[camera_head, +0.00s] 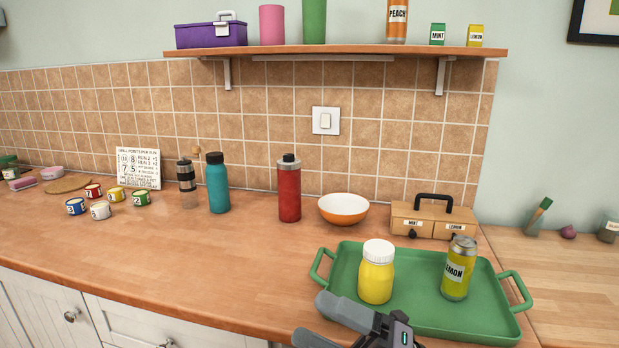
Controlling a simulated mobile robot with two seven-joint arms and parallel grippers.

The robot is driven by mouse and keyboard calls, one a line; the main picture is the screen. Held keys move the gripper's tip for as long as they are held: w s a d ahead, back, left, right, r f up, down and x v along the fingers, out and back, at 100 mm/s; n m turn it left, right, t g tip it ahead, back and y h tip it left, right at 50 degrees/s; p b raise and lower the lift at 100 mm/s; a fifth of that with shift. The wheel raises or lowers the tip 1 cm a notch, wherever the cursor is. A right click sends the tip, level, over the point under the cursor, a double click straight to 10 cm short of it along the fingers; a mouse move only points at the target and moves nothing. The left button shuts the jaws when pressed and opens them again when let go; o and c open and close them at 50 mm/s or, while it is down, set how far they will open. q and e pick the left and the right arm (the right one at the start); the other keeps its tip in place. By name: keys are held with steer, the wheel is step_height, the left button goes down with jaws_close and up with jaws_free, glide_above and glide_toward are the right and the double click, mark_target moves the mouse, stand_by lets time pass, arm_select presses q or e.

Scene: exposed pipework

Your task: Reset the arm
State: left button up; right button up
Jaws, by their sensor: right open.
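My right gripper (325,322) shows at the bottom of the head view, at the front edge of the wooden counter. Its two grey fingers point left and stand apart, with nothing between them. It is just in front of the left part of a green tray (420,318). On the tray stand a yellow jar with a white lid (376,272) and a yellow can labelled lemon (459,267), both upright. The gripper appears apart from both. My left gripper is not in view.
A wooden box (433,219) labelled mint and lemon sits at the back. Several small cans (100,210) stand at left. The counter's front middle (190,255) is clear.

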steer(key=d+f+m+t+h, duration=0.55)
steer(key=f+m+h, duration=0.2)
steer(key=m, duration=0.45)
steer(key=d+f+m+t+h, duration=0.6)
steer(key=f+m, duration=0.3)
steer(key=m, duration=0.3)
steer(key=s+d+f+m+g+h, duration=0.3)
steer(key=s+f+m, duration=0.1)
steer(key=s+f, duration=0.3)
steer(key=s+d+f+m+g+h, duration=0.3)
steer(key=s+d+f, duration=0.1)
steer(key=s+f, duration=0.3)
steer(key=shift+s+f+m+p, duration=0.3)
steer(key=shift+f+m, duration=0.1)
steer(key=shift+f, duration=0.35)
